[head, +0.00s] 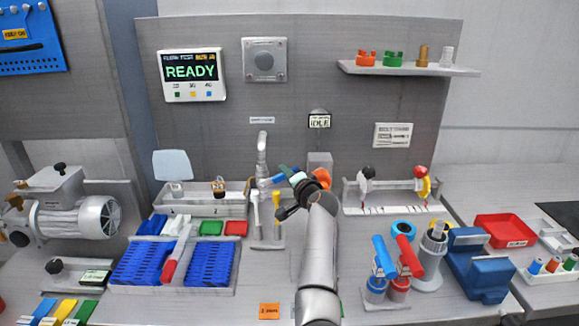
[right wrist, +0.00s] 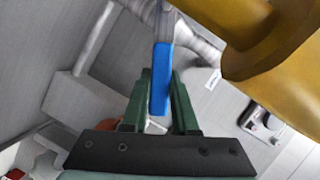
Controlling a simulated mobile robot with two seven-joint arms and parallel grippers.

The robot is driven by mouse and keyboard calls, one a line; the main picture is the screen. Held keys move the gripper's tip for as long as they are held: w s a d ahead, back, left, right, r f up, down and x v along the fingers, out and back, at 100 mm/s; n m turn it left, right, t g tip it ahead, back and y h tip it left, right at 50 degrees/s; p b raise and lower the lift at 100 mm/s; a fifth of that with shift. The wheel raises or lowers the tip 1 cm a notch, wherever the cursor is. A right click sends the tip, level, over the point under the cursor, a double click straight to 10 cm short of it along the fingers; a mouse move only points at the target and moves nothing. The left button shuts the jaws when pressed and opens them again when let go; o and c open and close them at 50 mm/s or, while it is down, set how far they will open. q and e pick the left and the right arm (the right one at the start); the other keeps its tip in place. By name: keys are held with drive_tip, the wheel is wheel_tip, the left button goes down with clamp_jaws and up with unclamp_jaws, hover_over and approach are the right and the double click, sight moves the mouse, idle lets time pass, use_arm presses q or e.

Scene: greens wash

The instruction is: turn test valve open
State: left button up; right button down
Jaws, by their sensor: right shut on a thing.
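The test valve's blue lever handle (right wrist: 161,80) joins a grey metal stem at the top of the right wrist view. My right gripper (right wrist: 157,88) has its two green fingers shut on this handle, one on each side. In the head view my right arm reaches up from the bottom centre, and the right gripper (head: 293,177) is at the fixture in the back middle. A small piece of the blue handle (head: 283,169) shows there beside the fingers. The arm and gripper hide much of the valve, so its exact angle is unclear. My left gripper is not in view.
A grey tap (head: 262,155) stands just left of the gripper, with a yellow-handled item (head: 276,201) close below. An orange round part (head: 321,178) is right beside the gripper. A rack (head: 395,208) stands to the right. A screen (head: 191,74) reads READY; a sign (head: 319,121) reads IDLE.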

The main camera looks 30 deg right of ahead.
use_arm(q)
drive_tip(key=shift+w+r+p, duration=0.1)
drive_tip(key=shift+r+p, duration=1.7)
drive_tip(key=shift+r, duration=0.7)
use_arm(e)
drive_tip(key=shift+w+a+r+n+g+h, duration=0.15)
drive_tip(key=shift+a+r+n+g, duration=0.1)
drive_tip(key=shift+r+n, duration=0.2)
drive_tip(key=shift+w+a+r+n+g+h, duration=0.15)
drive_tip(key=shift+r+n+g, duration=0.1)
drive_tip(key=shift+r+n, duration=0.15)
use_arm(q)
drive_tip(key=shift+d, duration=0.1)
use_arm(e)
drive_tip(key=c, duration=0.7)
unclamp_jaws()
drive_tip(key=shift+f, duration=0.1)
drive_tip(key=shift+c, duration=0.2)
drive_tip(key=shift+o, duration=0.3)
